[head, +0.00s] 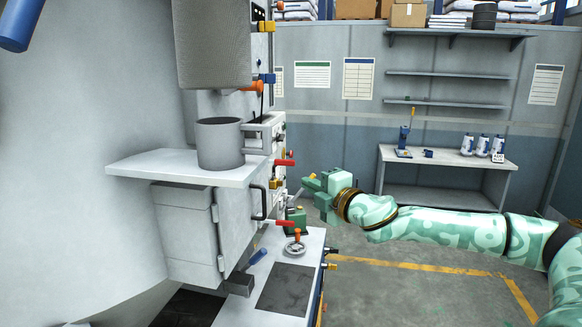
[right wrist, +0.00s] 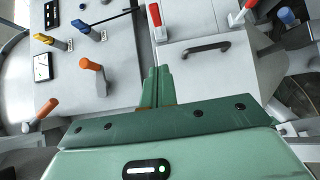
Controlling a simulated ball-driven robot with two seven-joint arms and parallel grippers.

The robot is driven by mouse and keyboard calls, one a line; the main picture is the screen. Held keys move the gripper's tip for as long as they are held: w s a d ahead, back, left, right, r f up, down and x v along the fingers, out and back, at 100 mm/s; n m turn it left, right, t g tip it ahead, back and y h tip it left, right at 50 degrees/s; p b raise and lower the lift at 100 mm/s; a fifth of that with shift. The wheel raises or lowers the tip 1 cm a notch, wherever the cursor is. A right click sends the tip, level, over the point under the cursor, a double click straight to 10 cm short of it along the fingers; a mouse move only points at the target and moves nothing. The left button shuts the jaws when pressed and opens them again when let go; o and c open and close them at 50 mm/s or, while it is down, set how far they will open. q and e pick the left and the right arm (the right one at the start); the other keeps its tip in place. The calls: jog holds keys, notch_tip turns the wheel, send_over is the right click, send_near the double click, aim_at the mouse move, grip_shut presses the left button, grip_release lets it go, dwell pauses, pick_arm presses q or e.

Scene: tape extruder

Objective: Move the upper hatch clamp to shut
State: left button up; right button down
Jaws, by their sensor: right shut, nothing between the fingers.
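The upper hatch clamp (head: 284,163) has a red handle and sticks out to the right near the top of the grey hatch, just under the control panel. In the right wrist view its red handle (right wrist: 155,16) is at the top, ahead of the fingers. A second, lower red clamp (head: 279,223) sits below; it also shows in the right wrist view (right wrist: 238,18). The hatch has a black bar handle (right wrist: 207,47). My right gripper (head: 306,185) is shut and empty, just right of the hatch; its fingertips (right wrist: 157,74) appear apart from both clamps. My left gripper is out of view.
A white ledge (head: 150,166) with a grey pot (head: 220,145) juts out left of the hatch. Below is a bench with a handwheel (head: 295,247). A panel with orange knobs (right wrist: 92,64) lies close to the fingers. The floor at right is open.

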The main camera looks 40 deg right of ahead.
jog(key=p, duration=0.4)
send_near(282, 163)
jog(key=a, duration=0.3)
jog(key=w, duration=0.1)
jog(key=w+d, duration=0.1)
jog(key=w, duration=0.1)
jog(key=w+d+p, duration=0.1)
jog(key=w, duration=0.1)
jog(key=shift+d, duration=0.2)
jog(key=shift+w+d, duration=0.35)
jog(key=shift+d, duration=0.1)
